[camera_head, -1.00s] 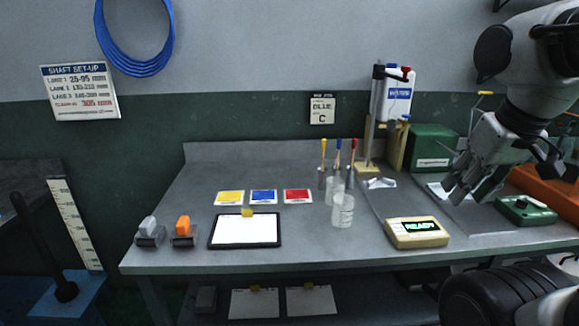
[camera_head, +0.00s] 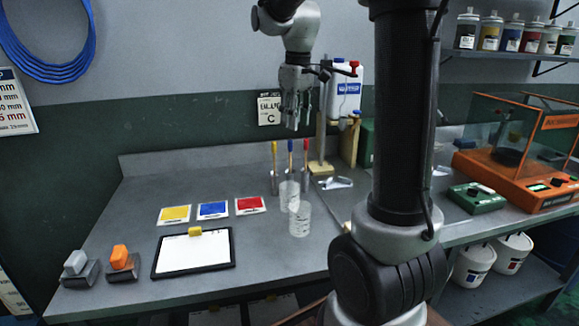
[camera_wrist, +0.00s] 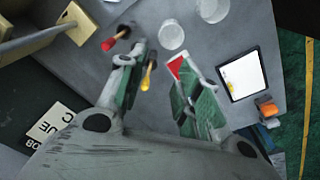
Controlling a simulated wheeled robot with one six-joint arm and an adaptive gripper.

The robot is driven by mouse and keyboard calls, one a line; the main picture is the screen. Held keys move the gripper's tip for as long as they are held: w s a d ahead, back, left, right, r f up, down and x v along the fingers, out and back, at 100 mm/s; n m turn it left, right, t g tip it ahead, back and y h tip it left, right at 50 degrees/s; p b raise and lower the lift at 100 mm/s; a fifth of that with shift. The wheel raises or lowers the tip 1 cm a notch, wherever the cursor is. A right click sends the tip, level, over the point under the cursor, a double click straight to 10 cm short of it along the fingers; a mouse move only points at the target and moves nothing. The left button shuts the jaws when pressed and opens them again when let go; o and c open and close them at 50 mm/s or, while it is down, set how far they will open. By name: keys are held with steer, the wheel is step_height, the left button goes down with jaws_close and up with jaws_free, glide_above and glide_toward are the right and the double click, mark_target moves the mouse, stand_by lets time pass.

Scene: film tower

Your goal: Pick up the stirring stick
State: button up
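Slender upright sticks stand at the back of the bench, with a yellow top (camera_head: 274,149), a blue top (camera_head: 290,147) and a red top (camera_head: 305,147). I cannot tell which, if any, is the stirring stick. My gripper (camera_head: 293,122) hangs above them, pointing down, apart from them. In the wrist view, its fingers (camera_wrist: 158,62) are spread and nothing is held. The yellow top (camera_wrist: 149,70) appears between the fingers, and the red top (camera_wrist: 108,44) lies left of them. The blue top is not clearly seen there, perhaps behind the left finger.
Two clear beakers (camera_head: 300,218) stand in front of the sticks. Behind right is a wooden stand (camera_head: 351,142) with a white bottle (camera_head: 347,85). Coloured cards (camera_head: 212,210) and a framed white sheet (camera_head: 194,251) lie left. My arm hides part of the bench.

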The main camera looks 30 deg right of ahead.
steer(key=n+g, duration=0.1)
glide_above(289, 142)
steer(key=f, duration=0.5)
steer(key=shift+w+d, duration=0.15)
steer(key=shift+w, duration=0.1)
step_height(289, 142, down, 6)
steer(key=shift+r, duration=0.25)
steer(key=f, duration=0.6)
steer(key=shift+d+f, duration=0.1)
steer(key=shift+d, duration=0.1)
jaws_close()
